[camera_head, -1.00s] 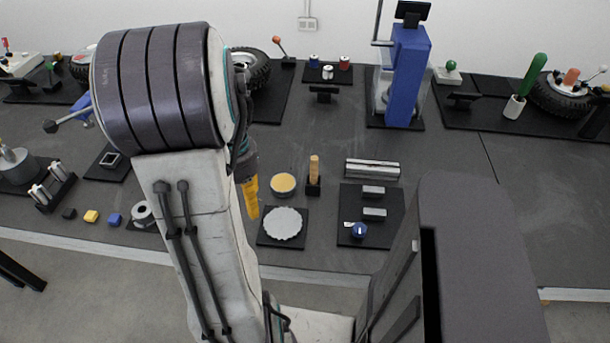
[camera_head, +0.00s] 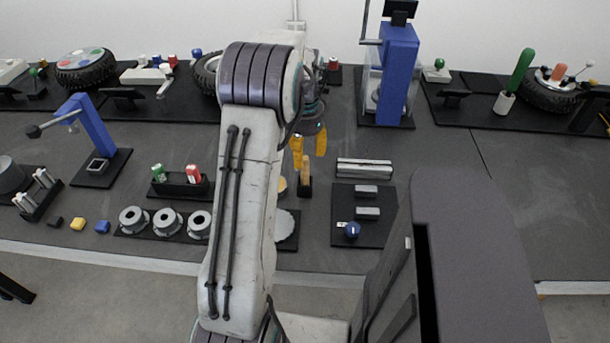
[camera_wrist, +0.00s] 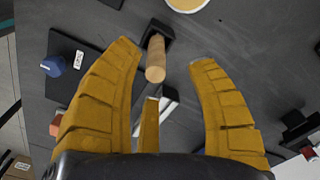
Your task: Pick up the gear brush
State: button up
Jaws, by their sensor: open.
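An upright wooden handle, apparently the gear brush (camera_head: 305,168), stands in a small black holder (camera_head: 305,189) on the dark bench, in the middle of the head view. In the wrist view the handle (camera_wrist: 156,60) points towards the camera, with its holder (camera_wrist: 157,32) behind it. My gripper (camera_head: 309,147) has yellow fingers spread and is empty. It is above the handle in the head view. In the wrist view the handle's end lies between the spread fingertips (camera_wrist: 170,72), nearer the left finger. I cannot tell whether anything touches.
A ribbed metal block (camera_head: 364,168) lies right of the holder. A black plate (camera_head: 342,205) with grey blocks and a blue knob (camera_head: 352,229) is nearer the front. A pale toothed disc (camera_head: 287,228) is partly hidden by my arm. Grey spools (camera_head: 167,222) stand to the left.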

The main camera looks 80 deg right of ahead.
aim_at(305, 172)
jog(key=shift+s+a+f, duration=0.1)
jog(key=shift+f, duration=1.55)
jog(key=shift+s+a+f, duration=0.1)
jog(key=shift+f, duration=1.55)
jog(key=shift+o, duration=0.2)
jog(key=shift+w, duration=0.1)
grip_shut()
